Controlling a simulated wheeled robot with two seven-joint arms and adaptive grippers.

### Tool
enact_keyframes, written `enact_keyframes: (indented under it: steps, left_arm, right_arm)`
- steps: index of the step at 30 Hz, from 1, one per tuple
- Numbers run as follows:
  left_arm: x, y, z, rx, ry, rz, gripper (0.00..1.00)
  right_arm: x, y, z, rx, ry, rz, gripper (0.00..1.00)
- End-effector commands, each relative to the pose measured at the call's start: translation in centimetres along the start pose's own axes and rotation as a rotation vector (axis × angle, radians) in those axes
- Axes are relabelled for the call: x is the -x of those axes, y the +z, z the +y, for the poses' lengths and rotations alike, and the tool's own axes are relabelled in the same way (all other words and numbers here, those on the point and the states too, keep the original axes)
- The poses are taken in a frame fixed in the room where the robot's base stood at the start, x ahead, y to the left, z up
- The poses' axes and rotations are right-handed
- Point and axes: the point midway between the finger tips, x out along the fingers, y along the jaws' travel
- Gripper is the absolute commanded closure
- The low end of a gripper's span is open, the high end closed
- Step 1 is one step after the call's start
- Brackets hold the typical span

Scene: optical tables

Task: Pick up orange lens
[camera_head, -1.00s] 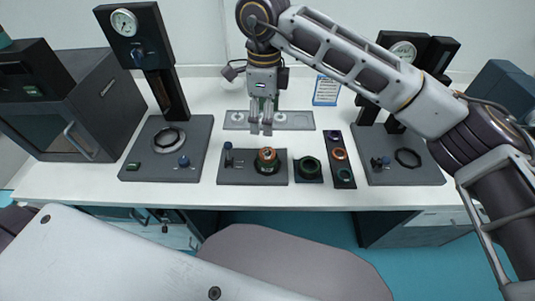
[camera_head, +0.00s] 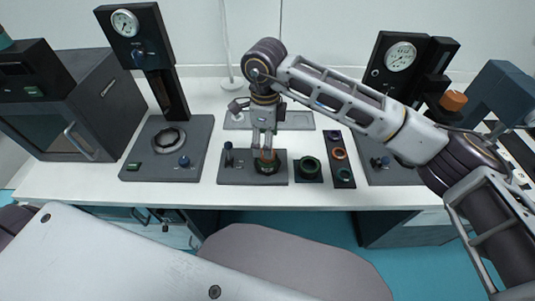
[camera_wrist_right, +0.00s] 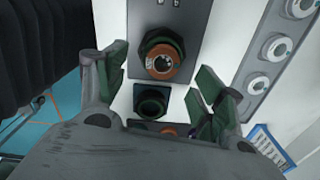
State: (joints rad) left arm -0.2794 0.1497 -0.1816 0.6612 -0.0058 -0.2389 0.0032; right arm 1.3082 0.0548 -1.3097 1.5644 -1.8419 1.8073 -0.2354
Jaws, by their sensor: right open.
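The orange lens (camera_head: 267,157) sits in a dark round mount on a grey base plate (camera_head: 235,176) at the middle of the table. In the right wrist view it is an orange ring (camera_wrist_right: 161,66) around a dark centre. My right gripper (camera_head: 263,148) points down just above the lens and partly hides it in the head view. In the right wrist view its green-padded fingers (camera_wrist_right: 163,76) are spread wide, with the lens between and beyond them and nothing held. My left gripper is in neither view.
A square dark green-ringed mount (camera_head: 309,168) stands right of the base plate. Beside it is a dark strip (camera_head: 344,173) with several rings, one orange. Gauge stands (camera_head: 152,82) rise at left and right. A light grey plate with round holders (camera_head: 300,120) lies behind.

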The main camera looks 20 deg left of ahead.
Motion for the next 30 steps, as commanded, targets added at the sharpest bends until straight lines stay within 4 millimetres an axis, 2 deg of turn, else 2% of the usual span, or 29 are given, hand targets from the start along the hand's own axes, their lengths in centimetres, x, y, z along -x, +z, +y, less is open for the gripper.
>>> enact_keyframes:
  steps: [11,21,30]
  left_arm:
    - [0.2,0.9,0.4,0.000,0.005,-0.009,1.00]
    - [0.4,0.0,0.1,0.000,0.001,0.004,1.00]
    - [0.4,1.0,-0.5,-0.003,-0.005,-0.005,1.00]
  right_arm:
    - [-0.3,-0.1,-0.1,-0.001,0.000,0.000,0.31]
    - [-3.1,-0.5,-0.5,-0.001,0.002,-0.001,0.31]
    - [-5.1,-0.5,-0.6,-0.001,-0.001,0.000,0.31]
